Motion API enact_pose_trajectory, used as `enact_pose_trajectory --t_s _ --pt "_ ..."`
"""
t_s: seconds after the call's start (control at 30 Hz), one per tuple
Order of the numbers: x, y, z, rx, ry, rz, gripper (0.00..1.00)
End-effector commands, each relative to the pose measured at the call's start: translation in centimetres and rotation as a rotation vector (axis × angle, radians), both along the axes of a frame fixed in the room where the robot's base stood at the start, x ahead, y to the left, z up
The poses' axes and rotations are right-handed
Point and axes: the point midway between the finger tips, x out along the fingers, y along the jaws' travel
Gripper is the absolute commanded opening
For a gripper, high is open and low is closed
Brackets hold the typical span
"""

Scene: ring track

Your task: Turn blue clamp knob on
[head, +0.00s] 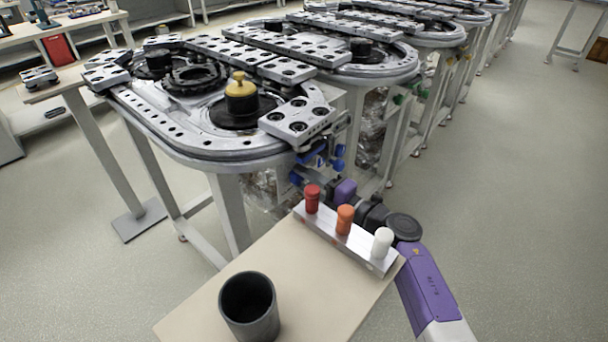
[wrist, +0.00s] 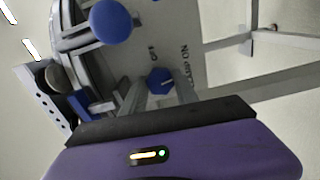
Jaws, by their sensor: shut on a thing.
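The blue clamp knob (wrist: 160,80) shows in the wrist view on a grey panel. Lettering beside it reads roughly "OFF" and "CLAMP ON". My gripper (wrist: 161,94) is at the knob, its fingers on either side and shut on it. Which way the knob points I cannot tell. In the head view my purple gripper body (head: 345,190) shows below the end of the ring track (head: 200,146), partly hidden behind the small tool rack. The fingertips are hard to make out there.
Another blue round knob (wrist: 110,20) stands close by in the wrist view. In the head view a beige table (head: 300,285) in front carries a dark cup (head: 249,308) and a metal rack (head: 335,243) with red, orange and white pegs. Open floor lies right.

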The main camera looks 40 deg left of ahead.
Motion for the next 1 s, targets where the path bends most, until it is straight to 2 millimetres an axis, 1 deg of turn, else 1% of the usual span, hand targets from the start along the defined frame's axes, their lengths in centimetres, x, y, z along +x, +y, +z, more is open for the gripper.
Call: enact_pose_trajectory --t_s 0.2,0.4,0.93,0.97,1.0 --pt "0.11 -0.11 -0.03 0.007 0.115 -0.003 0.0" --pt "0.13 -0.13 -0.11 0.012 0.172 -0.004 0.0" --pt "0.13 -0.13 -0.2 0.014 0.191 -0.004 0.0" --pt "0.13 -0.13 -0.2 0.014 0.191 -0.004 0.41" --pt "0.12 -0.12 -0.19 0.014 0.191 -0.004 0.49"
